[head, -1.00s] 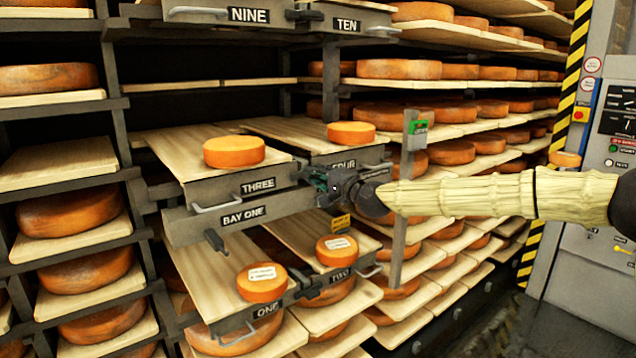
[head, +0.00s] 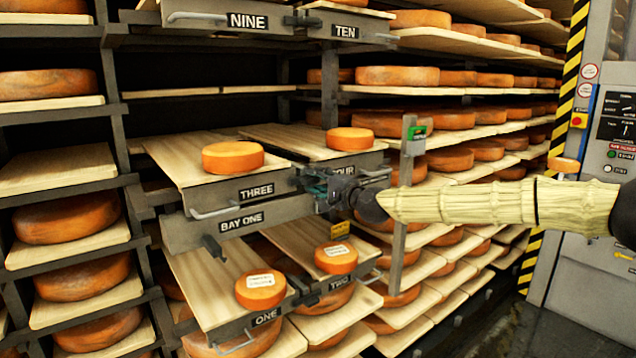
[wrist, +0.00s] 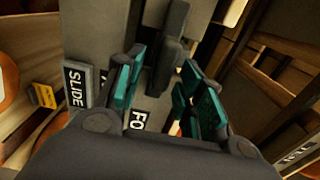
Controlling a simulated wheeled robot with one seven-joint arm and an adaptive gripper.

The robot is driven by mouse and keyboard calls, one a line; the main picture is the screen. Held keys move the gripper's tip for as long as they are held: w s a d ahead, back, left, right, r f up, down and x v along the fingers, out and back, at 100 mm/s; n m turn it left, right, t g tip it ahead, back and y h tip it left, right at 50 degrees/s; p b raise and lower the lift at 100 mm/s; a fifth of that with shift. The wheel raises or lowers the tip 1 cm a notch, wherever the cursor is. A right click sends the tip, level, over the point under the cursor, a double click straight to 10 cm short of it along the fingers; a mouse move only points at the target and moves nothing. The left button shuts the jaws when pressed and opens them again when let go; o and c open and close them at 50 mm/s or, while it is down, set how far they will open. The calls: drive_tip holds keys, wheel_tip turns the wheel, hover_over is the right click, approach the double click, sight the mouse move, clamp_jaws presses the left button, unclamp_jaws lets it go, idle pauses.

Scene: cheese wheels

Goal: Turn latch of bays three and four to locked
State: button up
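Bay three (head: 257,191) and bay four (head: 343,171) are wooden boards with grey fronts, side by side at mid-height, each with a cheese wheel on top. The latch of bays three and four shows in the wrist view as a dark upright bar (wrist: 172,55); my gripper hides most of it in the head view. My gripper (head: 314,184) is at the junction of the two fronts. In the wrist view its teal-padded fingers (wrist: 160,95) stand apart with the bar between or just beyond them. I cannot tell whether they touch it.
Below are bays one (head: 266,317) and two, with labelled cheese wheels. Bays nine and ten (head: 346,30) are above. A yellow tag (head: 340,230) hangs below my gripper. A control cabinet (head: 590,220) is at right.

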drive_tip(key=shift+a, duration=0.1)
drive_tip(key=v, duration=1.2)
